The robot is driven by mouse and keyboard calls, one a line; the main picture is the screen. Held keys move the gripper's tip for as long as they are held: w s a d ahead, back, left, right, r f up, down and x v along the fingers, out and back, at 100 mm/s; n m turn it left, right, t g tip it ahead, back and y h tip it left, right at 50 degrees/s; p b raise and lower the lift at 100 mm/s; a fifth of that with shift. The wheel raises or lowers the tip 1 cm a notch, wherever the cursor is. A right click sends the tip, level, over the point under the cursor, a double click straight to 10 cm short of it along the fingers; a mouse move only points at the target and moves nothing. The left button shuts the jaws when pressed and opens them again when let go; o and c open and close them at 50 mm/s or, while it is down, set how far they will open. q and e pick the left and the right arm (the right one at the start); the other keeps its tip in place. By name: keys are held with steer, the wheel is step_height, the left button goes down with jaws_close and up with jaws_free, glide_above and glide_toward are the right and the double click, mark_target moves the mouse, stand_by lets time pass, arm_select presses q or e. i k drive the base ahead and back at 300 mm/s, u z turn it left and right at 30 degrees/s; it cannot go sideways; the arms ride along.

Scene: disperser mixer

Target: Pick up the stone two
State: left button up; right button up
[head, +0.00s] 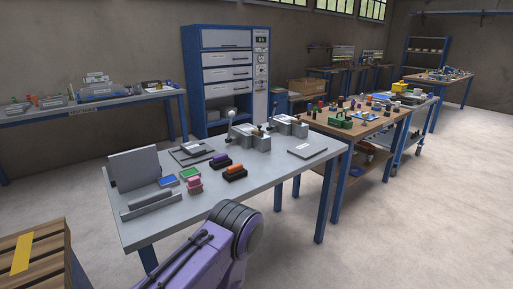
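On the grey workbench (270,185) in front of me lie several small blocks that may be stones; no readable label shows which is stone two. A purple-topped black block (220,160) lies behind an orange-topped black block (235,171). To their left are a pink block (194,185), a green-topped flat piece (189,173) and a blue-topped flat piece (168,181). A purple arm link of mine shows at the bottom centre, in front of the bench. Neither gripper's fingers are in view.
A grey upright plate (135,168) and a long grey bar (150,203) stand at the bench's left. Grey machines (250,137) stand at the back, with a flat plate (307,151) at right. The bench's front-right surface is clear. A wooden crate (40,250) is at lower left.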

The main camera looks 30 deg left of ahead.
mark_target(220, 161)
steer(key=i, duration=2)
steer(key=u, duration=1.35)
